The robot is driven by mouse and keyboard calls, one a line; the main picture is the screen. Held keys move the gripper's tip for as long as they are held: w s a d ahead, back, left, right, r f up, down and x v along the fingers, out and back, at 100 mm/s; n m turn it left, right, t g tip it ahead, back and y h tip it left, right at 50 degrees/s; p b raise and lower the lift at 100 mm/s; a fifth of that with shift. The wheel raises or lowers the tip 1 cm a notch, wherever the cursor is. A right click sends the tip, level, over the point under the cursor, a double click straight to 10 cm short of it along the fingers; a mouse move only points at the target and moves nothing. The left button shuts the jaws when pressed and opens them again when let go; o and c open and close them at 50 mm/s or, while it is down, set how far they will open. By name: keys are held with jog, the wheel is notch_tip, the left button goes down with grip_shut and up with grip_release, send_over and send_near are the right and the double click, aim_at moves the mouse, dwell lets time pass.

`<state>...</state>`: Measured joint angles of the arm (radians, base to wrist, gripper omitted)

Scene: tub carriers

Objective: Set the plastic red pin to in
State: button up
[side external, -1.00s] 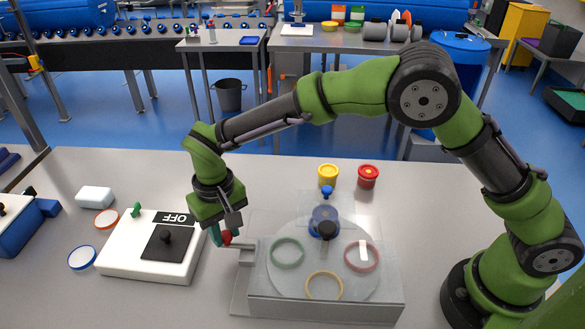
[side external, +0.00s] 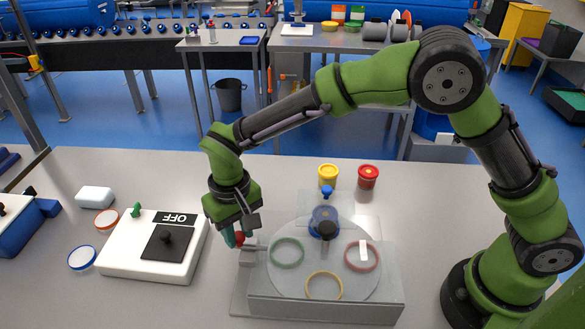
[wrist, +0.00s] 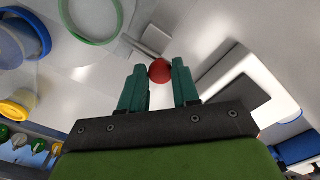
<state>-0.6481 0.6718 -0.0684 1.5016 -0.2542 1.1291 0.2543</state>
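The red pin has a round red knob (side external: 240,239) at the left side of the grey machine with the clear cover (side external: 325,308). The knob also shows in the wrist view (wrist: 160,70), with a short grey rod and bracket just beyond it. My gripper (side external: 236,238) is down at this side of the machine. The knob now sits close to the bracket, with little rod showing. The far fingertip is partly hidden in the side view.
A white box marked OFF (side external: 150,262) with a black knob stands close left of my gripper. A yellow tub (side external: 328,175) and a red tub (side external: 368,177) stand behind the machine. Colored rings and a white block (side external: 95,197) lie at far left.

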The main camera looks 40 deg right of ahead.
aim_at(239, 235)
jog(key=o, duration=0.4)
jog(key=shift+s+d, duration=0.1)
jog(key=shift+o, duration=0.2)
notch_tip(239, 235, up, 17)
dwell(0.4)
jog(key=s+d+m+t+y, duration=0.1)
jog(key=s+d+m+t, duration=0.1)
jog(key=s+d, duration=0.6)
jog(key=s+d+r+m+t+y, duration=0.1)
jog(key=s+d+t, duration=0.4)
jog(key=d, duration=1.1)
jog(key=s+m, duration=0.1)
jog(key=s, duration=0.2)
jog(key=shift+s+r, duration=0.2)
jog(key=shift+r, duration=0.1)
